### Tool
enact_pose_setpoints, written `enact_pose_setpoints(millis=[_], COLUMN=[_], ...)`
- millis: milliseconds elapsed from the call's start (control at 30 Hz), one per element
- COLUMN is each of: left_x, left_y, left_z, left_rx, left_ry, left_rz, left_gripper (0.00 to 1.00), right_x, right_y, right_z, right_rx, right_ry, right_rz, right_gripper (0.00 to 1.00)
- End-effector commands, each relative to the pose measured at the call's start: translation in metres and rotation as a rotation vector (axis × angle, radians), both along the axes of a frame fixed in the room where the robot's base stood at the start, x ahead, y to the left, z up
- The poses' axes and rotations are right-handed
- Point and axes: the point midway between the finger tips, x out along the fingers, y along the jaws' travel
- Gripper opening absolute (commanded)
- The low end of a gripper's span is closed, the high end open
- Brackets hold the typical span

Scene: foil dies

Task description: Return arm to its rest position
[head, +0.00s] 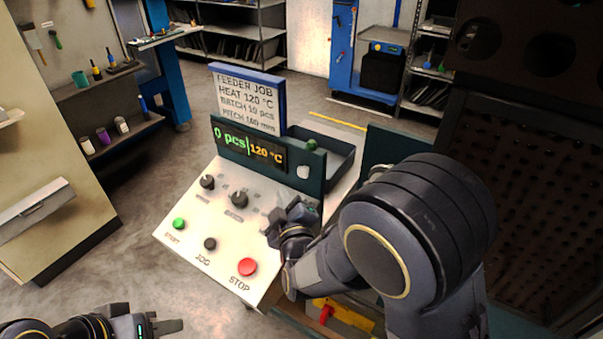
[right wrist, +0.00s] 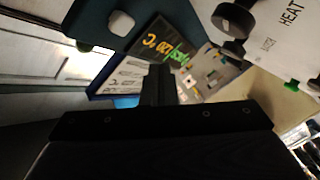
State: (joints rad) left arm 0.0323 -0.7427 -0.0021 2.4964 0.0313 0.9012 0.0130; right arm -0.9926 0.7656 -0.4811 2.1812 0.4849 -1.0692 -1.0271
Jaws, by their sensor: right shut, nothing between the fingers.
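My right arm reaches in from the right in the head view, and its gripper (head: 298,213) is over the right part of the white control panel (head: 205,240). Its closed fingers (right wrist: 158,85) show in the right wrist view with nothing between them. Whether they touch the panel cannot be told. A black knob (right wrist: 232,18) is beside the fingers in that view, near the word HEAT. My left gripper (head: 155,325) is at the bottom left edge of the head view, apart from the panel; its finger opening is not clear.
The panel has two visible dark knobs (head: 239,199), a green START button (head: 179,223), a black JOG button (head: 210,243) and a red STOP button (head: 247,266). The display (head: 250,147) reads 0 pcs and 120 °C, below a job sign (head: 247,102). Open floor (head: 125,225) lies left.

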Motion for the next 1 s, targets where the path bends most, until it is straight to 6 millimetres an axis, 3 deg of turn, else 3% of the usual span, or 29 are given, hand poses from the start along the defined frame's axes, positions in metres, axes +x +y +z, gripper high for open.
enact_pose_setpoints(millis=[367,567,767,1000], left_x=[0.0,0.0,0.0,0.0], left_y=[0.0,0.0,0.0,0.0], left_z=[0.0,0.0,0.0,0.0], left_rx=[0.0,0.0,0.0,0.0], left_ry=[0.0,0.0,0.0,0.0], left_rz=[0.0,0.0,0.0,0.0], left_gripper=[0.36,0.36,0.36,0.36], right_x=[0.001,-0.002,-0.045,-0.132], right_y=[-0.003,-0.045,-0.102,-0.156], right_z=[0.0,0.0,0.012,0.027], right_rx=[0.018,0.271,0.645,0.9], right_ry=[0.018,0.253,0.59,0.874], right_rz=[-0.003,-0.031,-0.052,-0.125], right_gripper=[0.0,0.0,0.0,0.0])
